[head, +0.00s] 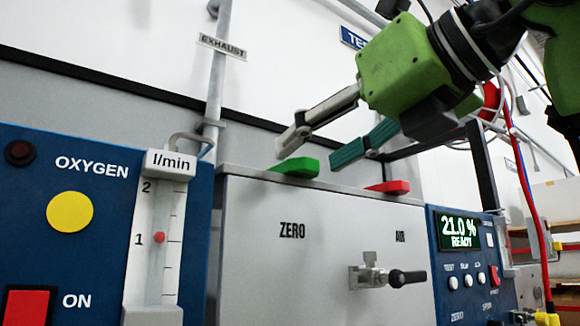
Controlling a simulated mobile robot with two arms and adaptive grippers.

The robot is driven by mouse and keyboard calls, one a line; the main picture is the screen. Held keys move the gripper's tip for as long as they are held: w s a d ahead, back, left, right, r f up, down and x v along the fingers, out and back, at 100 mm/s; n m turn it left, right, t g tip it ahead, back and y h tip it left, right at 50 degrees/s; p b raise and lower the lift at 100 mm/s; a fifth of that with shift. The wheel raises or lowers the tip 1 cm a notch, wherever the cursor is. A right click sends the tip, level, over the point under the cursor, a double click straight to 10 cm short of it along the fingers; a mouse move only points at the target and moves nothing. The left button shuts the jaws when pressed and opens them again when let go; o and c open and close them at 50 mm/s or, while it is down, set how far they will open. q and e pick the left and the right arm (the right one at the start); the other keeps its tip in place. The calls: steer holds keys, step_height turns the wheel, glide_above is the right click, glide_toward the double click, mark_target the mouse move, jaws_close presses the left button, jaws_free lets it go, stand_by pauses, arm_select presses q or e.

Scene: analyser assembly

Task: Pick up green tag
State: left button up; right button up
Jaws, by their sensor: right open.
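The green tag (295,167) lies on top of the grey box (265,250), near its upper edge. My right gripper (312,148) comes in from the upper right and is open. One pale finger ends just above the green tag, and the other, teal finger is further right, above the red tag. The gripper is empty, and I cannot tell whether the pale fingertip touches the green tag. My left gripper is not in view.
A red tag (388,187) lies on the same box to the right. A valve (385,277) sticks out of the box front. A blue oxygen panel with a flowmeter (158,235) stands left, and an analyser (461,233) right. A vertical exhaust pipe (217,90) rises behind.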

mark_target(299, 161)
steer(key=p+x, duration=0.1)
steer(key=x, duration=0.2)
steer(key=shift+s+a+p, duration=0.1)
steer(key=shift+a+p, duration=0.2)
steer(key=shift+p, duration=0.1)
steer(key=shift+w+a+f, duration=0.25)
steer(key=shift+w+a, duration=0.05)
steer(key=shift+w, duration=0.15)
steer(key=shift+s+d, duration=0.1)
steer(key=shift+c, duration=0.7)
steer(key=shift+s+d, duration=0.1)
steer(key=shift+s, duration=0.05)
steer(key=c, duration=1)
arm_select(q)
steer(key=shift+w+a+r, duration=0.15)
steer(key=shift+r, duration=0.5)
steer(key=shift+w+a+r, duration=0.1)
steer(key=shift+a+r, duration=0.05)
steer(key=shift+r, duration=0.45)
arm_select(e)
steer(key=shift+r, duration=0.15)
